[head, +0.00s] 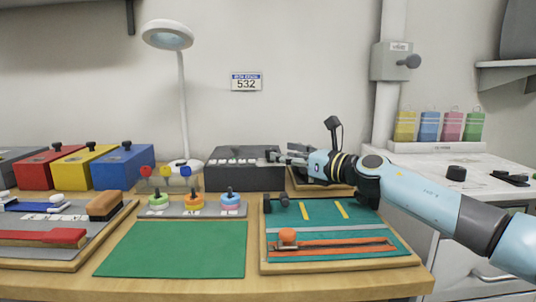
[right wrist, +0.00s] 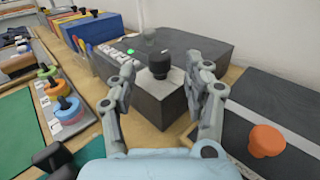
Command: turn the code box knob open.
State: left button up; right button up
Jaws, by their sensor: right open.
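The code box (head: 245,177) is a dark grey box at the back middle of the table, with a row of small light marks on top. In the right wrist view the box (right wrist: 190,47) shows a green light and a black knob (right wrist: 160,65) on its near end. My right gripper (head: 281,155) reaches in from the right at the box's right end. In the right wrist view its two fingers (right wrist: 166,85) are open, one on each side of the knob, with gaps visible. In the head view the fingers largely hide the knob. My left gripper is not in view.
Red, yellow and blue boxes (head: 122,167) stand to the left, near a white lamp (head: 181,95). A peg board with coloured rings (head: 192,205) and a green mat (head: 172,250) lie in front. A teal board (head: 340,225) with an orange knob (head: 287,236) lies front right.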

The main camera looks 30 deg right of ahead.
aim_at(271, 150)
jog(key=x, duration=0.5)
jog(key=shift+w+a, duration=0.15)
jog(key=shift+w, duration=0.05)
grip_shut()
